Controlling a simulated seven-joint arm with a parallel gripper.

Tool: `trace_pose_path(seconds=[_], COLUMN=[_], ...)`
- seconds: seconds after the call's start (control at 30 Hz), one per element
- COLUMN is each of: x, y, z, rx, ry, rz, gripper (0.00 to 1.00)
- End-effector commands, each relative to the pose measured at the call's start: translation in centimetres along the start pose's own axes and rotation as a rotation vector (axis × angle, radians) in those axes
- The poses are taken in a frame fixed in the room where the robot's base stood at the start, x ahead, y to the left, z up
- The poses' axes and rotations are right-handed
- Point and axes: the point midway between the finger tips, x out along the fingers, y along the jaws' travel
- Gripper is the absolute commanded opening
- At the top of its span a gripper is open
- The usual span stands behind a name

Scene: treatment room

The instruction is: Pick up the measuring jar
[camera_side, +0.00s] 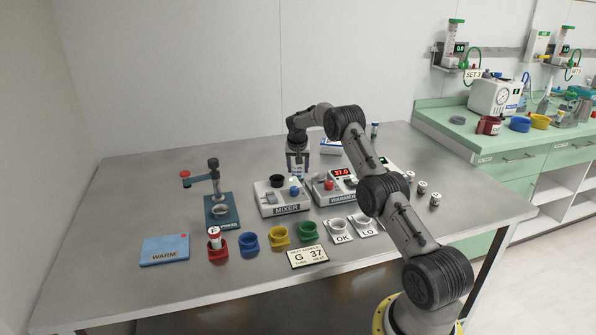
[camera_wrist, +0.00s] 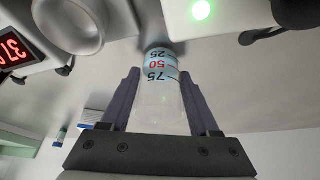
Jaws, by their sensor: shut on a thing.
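The measuring jar (camera_wrist: 160,88) is a clear cylinder with a blue band marked 25, 50 and 75. In the wrist view it stands between the two dark fingers of my gripper (camera_wrist: 162,98), which are shut on its sides. In the side view my gripper (camera_side: 297,163) points down behind the mixer (camera_side: 283,197). There the jar is small and mostly hidden by the fingers and the mixer. I cannot tell whether its base touches the table.
The warmer (camera_side: 341,190), with a red 37.0 display, stands right of the mixer. A press (camera_side: 221,208) is to the left. Coloured cups, including a blue one (camera_side: 249,241), line the front near a sample card (camera_side: 308,256). The table's back left (camera_side: 190,155) is clear.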

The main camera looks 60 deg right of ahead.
Motion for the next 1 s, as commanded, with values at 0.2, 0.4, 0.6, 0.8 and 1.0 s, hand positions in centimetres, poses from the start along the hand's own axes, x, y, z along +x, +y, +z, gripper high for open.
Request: trace_pose_path(seconds=[0.2, 0.4, 0.6, 0.8, 1.0], x=[0.0, -0.3, -2.0, -4.8, -9.2], y=[0.0, 0.0, 0.0, 0.4, 1.5], z=[0.0, -0.2, -0.9, -0.8, 0.4], rx=[0.0, 0.0, 0.0, 0.0, 0.0], ry=[0.001, 0.001, 0.004, 0.002, 0.003], rz=[0.0, -0.001, -0.001, -0.001, -0.002], gripper=[0.06, 0.06, 0.06, 0.06, 0.06])
